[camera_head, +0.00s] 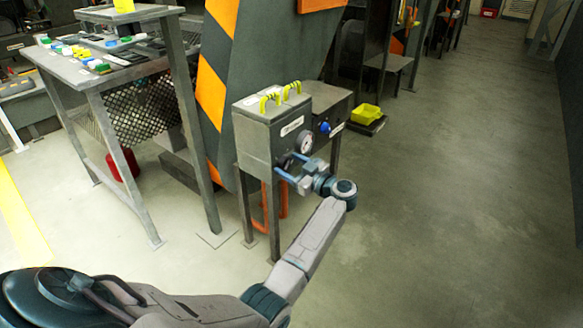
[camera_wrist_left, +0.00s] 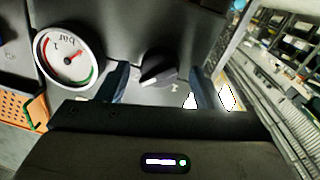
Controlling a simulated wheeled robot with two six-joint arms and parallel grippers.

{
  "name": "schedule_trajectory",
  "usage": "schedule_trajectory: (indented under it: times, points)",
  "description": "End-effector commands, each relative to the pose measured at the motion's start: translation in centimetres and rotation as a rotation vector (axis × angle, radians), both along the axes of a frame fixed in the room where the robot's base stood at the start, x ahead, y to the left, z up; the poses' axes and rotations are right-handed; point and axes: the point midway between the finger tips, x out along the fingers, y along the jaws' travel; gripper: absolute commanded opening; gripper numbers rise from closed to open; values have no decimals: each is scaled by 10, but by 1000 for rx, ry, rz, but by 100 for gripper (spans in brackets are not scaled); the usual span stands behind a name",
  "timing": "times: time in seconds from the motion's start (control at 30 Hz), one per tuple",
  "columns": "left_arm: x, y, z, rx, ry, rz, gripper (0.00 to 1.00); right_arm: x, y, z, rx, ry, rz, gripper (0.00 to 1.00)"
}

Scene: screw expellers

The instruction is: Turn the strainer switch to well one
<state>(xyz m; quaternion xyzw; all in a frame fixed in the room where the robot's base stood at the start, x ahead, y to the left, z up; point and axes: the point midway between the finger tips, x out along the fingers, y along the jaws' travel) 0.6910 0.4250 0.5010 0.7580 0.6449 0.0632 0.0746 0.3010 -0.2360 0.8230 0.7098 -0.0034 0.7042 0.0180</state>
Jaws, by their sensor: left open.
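The strainer switch is a black rotary knob (camera_wrist_left: 158,70) on a grey box, seen in the left wrist view. A white pointer mark on it aims toward the lower left, and a small "1" is printed on the panel to its lower right. In the head view the grey box (camera_head: 258,140) stands on legs, and my left gripper (camera_head: 290,170) is at its front face. The gripper is open, with its fingers (camera_wrist_left: 160,88) on either side of the knob; I cannot tell whether they touch it. My right gripper is not in view.
A control desk (camera_head: 100,70) stands left. The floor at right is clear.

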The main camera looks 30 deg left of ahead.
Motion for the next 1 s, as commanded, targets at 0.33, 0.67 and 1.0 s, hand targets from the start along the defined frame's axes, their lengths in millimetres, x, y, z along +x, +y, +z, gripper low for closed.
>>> schedule_trajectory:
  times: [0.33, 0.67, 1.0]
  points:
    - [0, 0, 0, 0, 0, 0, 17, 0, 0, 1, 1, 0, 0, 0]
    - [-1, -1, 0, -3, -34, 1, 16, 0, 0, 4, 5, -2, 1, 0]
    - [-1, -1, 0, -20, -248, 1, 16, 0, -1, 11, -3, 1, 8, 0]
